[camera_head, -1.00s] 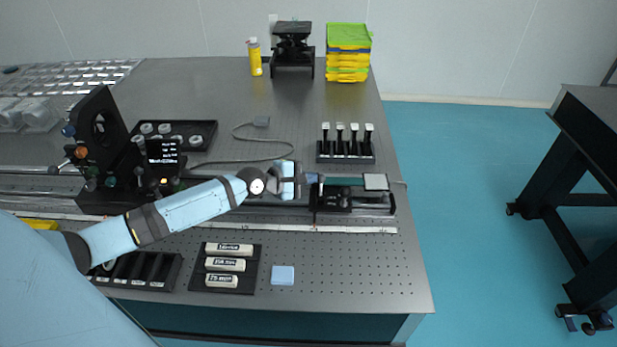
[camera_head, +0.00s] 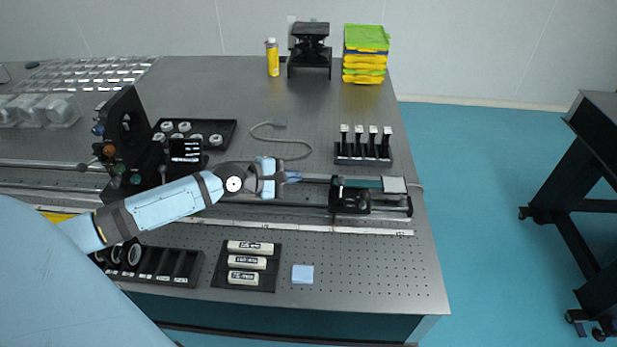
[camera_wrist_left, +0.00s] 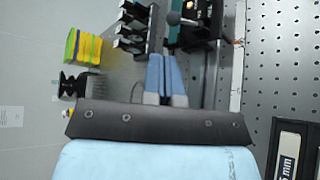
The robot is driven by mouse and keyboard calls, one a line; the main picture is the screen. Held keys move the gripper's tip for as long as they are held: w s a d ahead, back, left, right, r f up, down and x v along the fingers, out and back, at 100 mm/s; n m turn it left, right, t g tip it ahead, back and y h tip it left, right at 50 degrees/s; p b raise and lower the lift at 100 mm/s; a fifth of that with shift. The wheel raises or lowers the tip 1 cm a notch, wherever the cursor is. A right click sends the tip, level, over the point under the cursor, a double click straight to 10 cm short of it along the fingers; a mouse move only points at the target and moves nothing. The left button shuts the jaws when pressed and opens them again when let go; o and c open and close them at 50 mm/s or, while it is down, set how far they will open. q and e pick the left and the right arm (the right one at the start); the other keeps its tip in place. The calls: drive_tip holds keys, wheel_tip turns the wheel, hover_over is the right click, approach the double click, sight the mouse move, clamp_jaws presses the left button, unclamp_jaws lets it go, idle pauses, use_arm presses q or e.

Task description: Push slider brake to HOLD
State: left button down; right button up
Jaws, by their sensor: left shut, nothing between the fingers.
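The black slider (camera_head: 350,199) sits on the dark rail (camera_head: 285,209) near the rail's right end. A small upright part shows at its left side; I cannot read any HOLD mark or tell the brake's position. My left gripper (camera_head: 297,177) is shut and empty. It is to the left of the slider, with a visible gap between them. My right gripper is not in view.
A black rack with several white-topped pieces (camera_head: 363,153) stands behind the slider. A grey cable (camera_head: 305,147) lies behind my gripper. Labelled cylinders in a black tray (camera_head: 248,264) and a blue pad (camera_head: 302,274) lie in front. The table's right edge is close to the slider.

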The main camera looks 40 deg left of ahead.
use_arm(q)
drive_tip(key=shift+v, duration=1.2)
drive_tip(key=shift+w+a+r, duration=0.1)
